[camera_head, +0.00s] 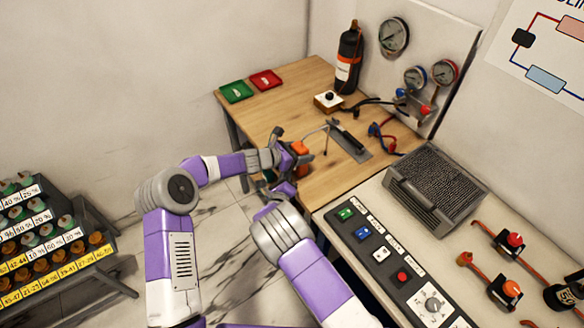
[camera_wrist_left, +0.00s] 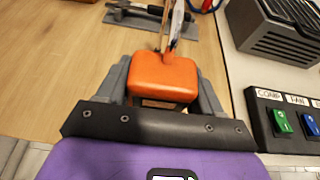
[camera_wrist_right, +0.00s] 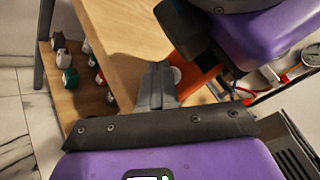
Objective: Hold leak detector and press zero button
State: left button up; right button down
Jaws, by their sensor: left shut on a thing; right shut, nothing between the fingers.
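The leak detector is an orange box (camera_head: 300,147) with a thin probe, above the front edge of the wooden table. My left gripper (camera_head: 289,154) is shut on it; the left wrist view shows the orange body (camera_wrist_left: 163,76) between grey fingers. My right gripper (camera_head: 287,187) is just below and in front, its fingers closed and empty. In the right wrist view the shut fingertips (camera_wrist_right: 158,72) are beside the detector's orange side (camera_wrist_right: 197,88). A pale round button (camera_wrist_right: 176,75) shows right next to the tips. I cannot tell if they touch it.
The wooden table (camera_head: 265,112) carries a green mat (camera_head: 236,91), a red mat (camera_head: 265,79), a black cylinder (camera_head: 348,60) and a dark holder (camera_head: 350,141). A control panel (camera_head: 385,250) and a grilled box (camera_head: 435,185) lie to the right. A bottle rack (camera_head: 45,245) stands left.

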jog(key=shift+w+d, duration=0.15)
jog(key=shift+d, duration=0.05)
dwell(0.5)
jog(key=shift+s+a, duration=0.55)
jog(key=shift+a, duration=0.15)
jog(key=shift+s+a, duration=0.8)
jog(key=shift+a, duration=0.2)
jog(key=shift+s+a, duration=0.75)
jog(key=shift+a, duration=0.25)
pick_arm(q)
jog(key=o, duration=1.4)
